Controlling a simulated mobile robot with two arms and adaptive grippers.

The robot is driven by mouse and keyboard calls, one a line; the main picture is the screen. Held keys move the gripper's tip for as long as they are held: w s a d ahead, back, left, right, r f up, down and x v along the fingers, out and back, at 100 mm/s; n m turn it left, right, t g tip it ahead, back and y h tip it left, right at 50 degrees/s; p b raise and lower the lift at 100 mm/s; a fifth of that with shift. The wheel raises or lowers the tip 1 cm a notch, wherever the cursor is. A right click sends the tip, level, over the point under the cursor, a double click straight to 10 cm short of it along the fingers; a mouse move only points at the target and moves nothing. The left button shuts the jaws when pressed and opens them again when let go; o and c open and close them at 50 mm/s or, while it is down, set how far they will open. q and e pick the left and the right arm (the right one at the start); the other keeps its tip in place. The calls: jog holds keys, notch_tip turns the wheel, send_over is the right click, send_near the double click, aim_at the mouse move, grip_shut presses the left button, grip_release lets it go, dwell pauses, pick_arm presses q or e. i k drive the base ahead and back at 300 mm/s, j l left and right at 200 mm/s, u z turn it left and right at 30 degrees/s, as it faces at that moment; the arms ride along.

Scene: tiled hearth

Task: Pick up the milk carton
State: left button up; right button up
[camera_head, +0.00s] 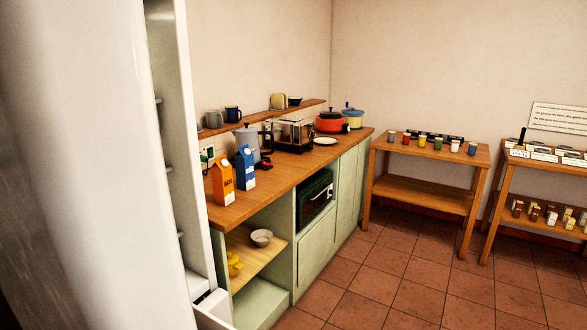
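Two gable-topped cartons stand upright on the near end of the wooden counter (295,172). The blue carton (245,168) with a white marking looks like the milk carton. The orange carton (222,182) stands just left of it and nearer to me. The small print on both is hard to read. Neither of my grippers is in view, and nothing is touching the cartons.
A large white fridge door (90,150) stands open, filling the left side. A grey kettle (246,141) stands behind the cartons. A red pot (330,122) stands at the counter's far end. A low wooden table (425,197) stands beyond. Tiled floor (400,285) before the counter is clear.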

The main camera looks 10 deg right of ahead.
aim_at(244, 159)
jog(key=i+l+u, duration=0.1)
jog(key=u, duration=0.3)
jog(key=i+l+u, duration=0.1)
jog(key=u, duration=0.3)
jog(key=l+u, duration=0.5)
jog(key=u, duration=0.25)
jog(key=l+u, duration=0.45)
jog(key=l, duration=1.3)
jog(key=l+u, duration=0.2)
jog(key=l, duration=1.35)
jog(key=l+u, duration=0.2)
jog(key=l, duration=1.35)
jog(key=k, duration=0.1)
